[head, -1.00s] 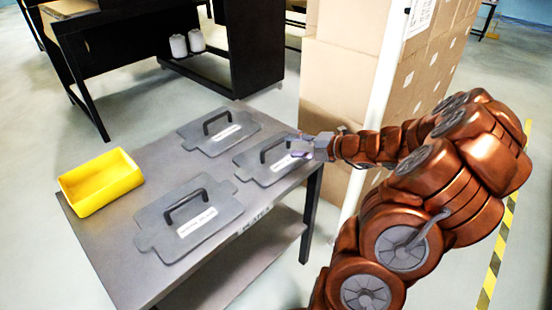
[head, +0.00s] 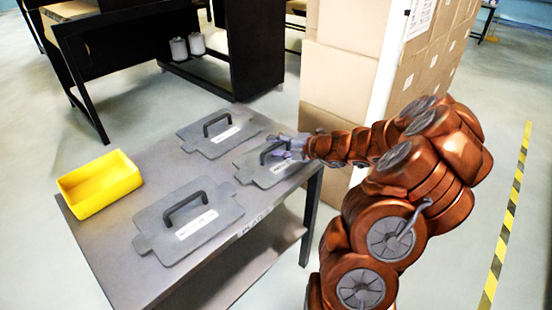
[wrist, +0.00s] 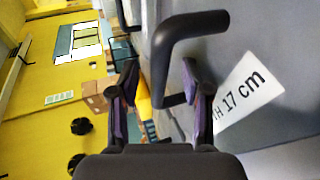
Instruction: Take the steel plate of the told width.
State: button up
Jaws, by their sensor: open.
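Three grey steel plates with black handles and white labels lie on the table: a back plate (head: 205,146), a right plate (head: 277,178) and a large front plate (head: 212,226). Their labels are too small to read in the head view. My gripper (head: 283,147) is at the right plate's handle. In the wrist view my open gripper (wrist: 160,88) has a finger on each side of part of the black handle (wrist: 190,32); I cannot tell whether they touch. The label (wrist: 240,95) beside it reads "17 cm", its start partly hidden by a finger.
The grey table (head: 120,262) also carries a yellow bin (head: 100,184) at its left. Stacked cartons (head: 340,60) stand behind the table's right side. A black workbench (head: 150,50) with white containers is at the back. The floor to the right is clear, with striped tape.

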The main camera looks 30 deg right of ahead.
grip_shut()
dwell(0.4)
dwell(0.4)
